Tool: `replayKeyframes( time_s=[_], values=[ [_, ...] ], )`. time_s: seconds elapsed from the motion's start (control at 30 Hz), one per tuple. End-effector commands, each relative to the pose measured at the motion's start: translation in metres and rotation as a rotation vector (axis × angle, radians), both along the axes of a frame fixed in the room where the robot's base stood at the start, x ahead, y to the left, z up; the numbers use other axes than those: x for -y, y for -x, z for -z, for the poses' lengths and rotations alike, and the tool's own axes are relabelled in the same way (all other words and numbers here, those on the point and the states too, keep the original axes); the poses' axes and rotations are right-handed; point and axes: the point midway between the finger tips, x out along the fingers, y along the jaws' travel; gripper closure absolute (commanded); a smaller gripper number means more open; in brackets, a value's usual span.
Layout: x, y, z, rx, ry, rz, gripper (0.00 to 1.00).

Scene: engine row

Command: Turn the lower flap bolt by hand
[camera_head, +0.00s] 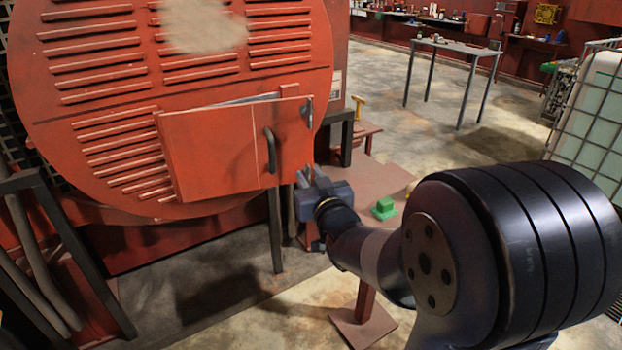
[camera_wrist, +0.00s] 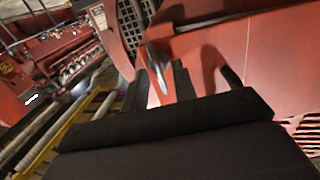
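The red flap (camera_head: 220,150) lies across the lower right of a round red louvred panel. It has a dark curved handle (camera_head: 270,150) and a grey upper bolt (camera_head: 308,112) at its right edge. My gripper (camera_head: 305,175) is at the flap's lower right corner, where it hides most of the lower bolt. In the wrist view a silver bolt (camera_wrist: 157,68) stands in the gap between the two dark fingertips of my gripper (camera_wrist: 157,82). Red surface shows between the fingers, so they are open. I cannot tell whether either finger touches the bolt.
A red stand (camera_head: 385,160) with a green block (camera_head: 384,208) is just right of my gripper. A grey table (camera_head: 455,50) is farther back, and a caged white tank (camera_head: 600,110) is at right. Concrete floor is open between.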

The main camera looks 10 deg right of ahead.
Motion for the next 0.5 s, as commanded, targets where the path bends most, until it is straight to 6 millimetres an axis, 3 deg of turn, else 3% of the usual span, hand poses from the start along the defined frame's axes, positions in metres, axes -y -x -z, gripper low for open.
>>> replayKeyframes(
  time_s=[0.3,0.5],
  values=[
    [0.0001,0.0003,0.0001,0.000,0.000,0.000,1.00],
    [0.0000,0.0003,0.0006,0.000,0.005,0.000,1.00]
  ],
)
